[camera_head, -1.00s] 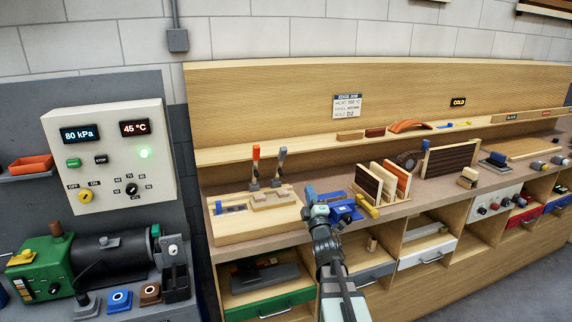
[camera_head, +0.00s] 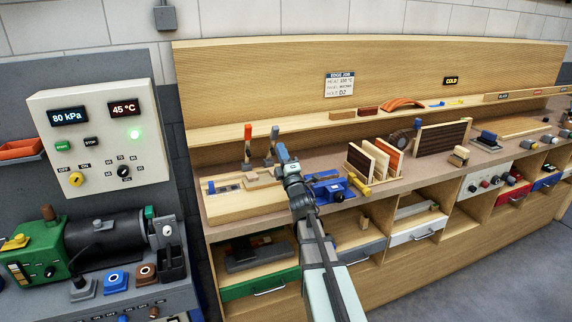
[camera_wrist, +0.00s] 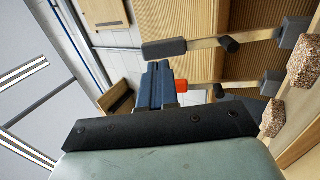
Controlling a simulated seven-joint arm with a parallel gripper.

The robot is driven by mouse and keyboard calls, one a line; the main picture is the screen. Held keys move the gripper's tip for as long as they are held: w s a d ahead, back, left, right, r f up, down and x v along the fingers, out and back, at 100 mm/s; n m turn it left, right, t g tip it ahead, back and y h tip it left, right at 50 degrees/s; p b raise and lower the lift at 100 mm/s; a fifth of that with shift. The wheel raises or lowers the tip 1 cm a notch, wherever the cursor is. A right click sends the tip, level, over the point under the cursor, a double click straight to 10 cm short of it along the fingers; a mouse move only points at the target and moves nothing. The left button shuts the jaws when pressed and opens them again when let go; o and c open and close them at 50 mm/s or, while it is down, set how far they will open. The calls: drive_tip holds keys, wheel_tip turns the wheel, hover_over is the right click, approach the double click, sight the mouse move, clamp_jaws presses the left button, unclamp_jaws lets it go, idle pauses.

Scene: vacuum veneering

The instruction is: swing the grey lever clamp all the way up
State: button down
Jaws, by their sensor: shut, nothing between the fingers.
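The grey lever clamp (camera_head: 273,138) stands near upright on the wooden fixture at the left of the bench. In the wrist view its grey grip (camera_wrist: 164,48) lies just beyond my fingertips; I cannot tell whether they touch. The orange-tipped lever clamp (camera_head: 248,138) stands upright to its left. Its orange end (camera_wrist: 182,86) is partly hidden behind my fingers in the wrist view. My gripper (camera_head: 283,153) is shut and empty, close to the right of the grey lever, and hides its lower part. The shut fingers (camera_wrist: 160,68) point toward the levers.
The wooden fixture (camera_head: 228,205) carries both clamps and pale blocks. A blue tool (camera_head: 328,188) and a rack of veneered panels (camera_head: 375,160) stand to the right. A control box (camera_head: 98,135) is at the left. Open space lies above the clamps.

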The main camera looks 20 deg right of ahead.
sight(276, 134)
drive_tip(key=shift+x, duration=2)
drive_tip(key=shift+f, duration=0.1)
drive_tip(key=shift+r+x, duration=0.2)
drive_tip(key=shift+x, duration=1)
drive_tip(key=shift+s, duration=0.3)
